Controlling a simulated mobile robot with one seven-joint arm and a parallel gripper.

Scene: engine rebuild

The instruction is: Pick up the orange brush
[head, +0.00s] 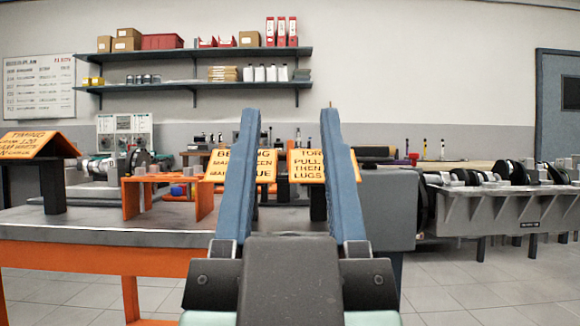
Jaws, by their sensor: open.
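My gripper (290,118) is in the middle of the head view, its two long blue fingers upright, apart and with nothing held between them. I cannot make out an orange brush for certain in this view. Several small items lie too far off to tell apart, and the fingers hide part of the workbench (95,226) and what is behind them.
Orange signs (217,166) stand on the bench behind my fingers, and another orange sign (32,145) stands at the left. An orange stand (205,200) is left of the fingers. A grey rack (500,206) with engine parts stands at the right. Floor (460,292) is clear there.

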